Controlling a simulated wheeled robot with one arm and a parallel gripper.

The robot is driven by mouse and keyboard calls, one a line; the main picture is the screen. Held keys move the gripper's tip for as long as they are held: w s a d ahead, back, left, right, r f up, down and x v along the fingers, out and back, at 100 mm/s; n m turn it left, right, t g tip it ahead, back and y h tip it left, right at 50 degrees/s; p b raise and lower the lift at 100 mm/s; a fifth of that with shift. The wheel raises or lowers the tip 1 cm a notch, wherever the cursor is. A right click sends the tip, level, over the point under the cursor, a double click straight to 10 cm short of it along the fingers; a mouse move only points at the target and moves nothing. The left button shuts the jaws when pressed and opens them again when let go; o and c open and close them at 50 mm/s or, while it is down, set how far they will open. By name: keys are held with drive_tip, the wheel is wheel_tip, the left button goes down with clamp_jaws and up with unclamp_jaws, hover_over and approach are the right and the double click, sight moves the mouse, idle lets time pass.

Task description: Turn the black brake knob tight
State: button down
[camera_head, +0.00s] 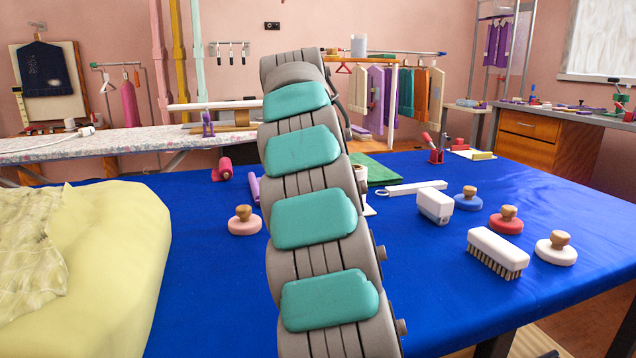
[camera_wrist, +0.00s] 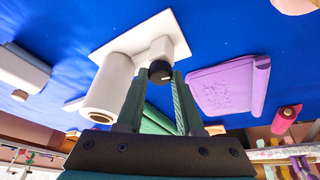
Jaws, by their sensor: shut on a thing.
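The black brake knob (camera_wrist: 160,73) sits on a white post (camera_wrist: 160,48) on a white plate (camera_wrist: 150,32) in the wrist view. In the head view my arm hides the knob and gripper. Only a sliver of the white fixture (camera_head: 368,208) shows to the right of the arm.
On the blue table (camera_head: 420,290) stand a pink-based knob stamp (camera_head: 244,222), a white brush (camera_head: 497,252), a white block (camera_head: 435,206) and several round stamps. Yellow fabric (camera_head: 110,260) covers the left.

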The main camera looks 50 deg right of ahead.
drive_tip(key=shift+w+m, duration=0.1)
drive_tip(key=shift+m, duration=0.5)
drive_tip(key=shift+m+g, duration=0.4)
drive_tip(key=shift+m, duration=0.1)
drive_tip(key=shift+f, duration=0.1)
drive_tip(key=c, duration=0.5)
unclamp_jaws()
drive_tip(key=shift+c, duration=0.2)
drive_tip(key=shift+r, duration=0.2)
